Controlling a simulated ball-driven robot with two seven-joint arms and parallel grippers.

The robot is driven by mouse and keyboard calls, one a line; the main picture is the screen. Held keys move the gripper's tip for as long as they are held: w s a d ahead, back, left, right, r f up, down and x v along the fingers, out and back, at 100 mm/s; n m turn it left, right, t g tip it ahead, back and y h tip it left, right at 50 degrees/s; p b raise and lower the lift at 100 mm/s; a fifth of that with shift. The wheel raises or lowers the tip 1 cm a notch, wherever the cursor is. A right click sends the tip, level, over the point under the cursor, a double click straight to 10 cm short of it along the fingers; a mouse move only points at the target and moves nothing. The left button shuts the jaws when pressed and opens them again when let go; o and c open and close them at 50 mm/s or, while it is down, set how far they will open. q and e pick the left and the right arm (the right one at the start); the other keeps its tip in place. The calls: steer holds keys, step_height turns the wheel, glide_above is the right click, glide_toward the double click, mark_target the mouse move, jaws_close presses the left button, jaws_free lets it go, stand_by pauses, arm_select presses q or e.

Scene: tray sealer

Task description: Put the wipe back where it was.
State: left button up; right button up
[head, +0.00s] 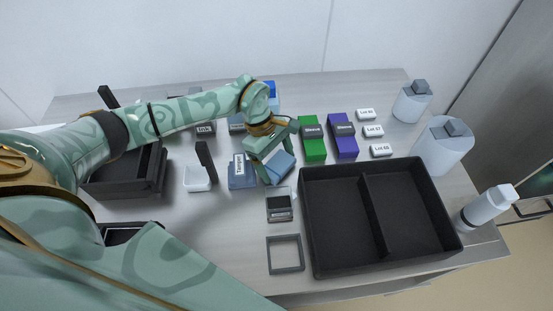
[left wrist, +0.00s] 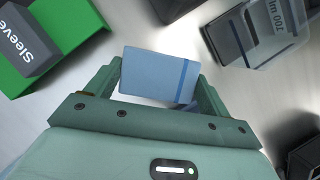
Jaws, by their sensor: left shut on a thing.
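My left gripper (head: 271,165) reaches over the middle of the table in the head view and is shut on a light blue block-like thing, which I take for the wipe (head: 281,168). In the left wrist view the wipe (left wrist: 157,75) sits between the two fingers (left wrist: 155,85) and has a darker blue stripe near one end. In the head view it is tilted; whether it touches the table I cannot tell. My right gripper is not in view.
A labelled blue holder (head: 241,177) stands just left of the wipe. Green (head: 314,150) and purple (head: 346,146) sleeve blocks stand to the right. A black divided tray (head: 312,235), a small clear-topped container (head: 279,207) and a square frame (head: 285,268) are nearer. White bottles (head: 441,147) line the right side.

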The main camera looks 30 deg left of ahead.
arm_select(q)
steer(key=shift+f, duration=0.15)
steer(key=o, duration=0.8)
steer(key=shift+c, duration=0.8)
step_height(320, 180, up, 7)
steer(key=p, duration=0.4)
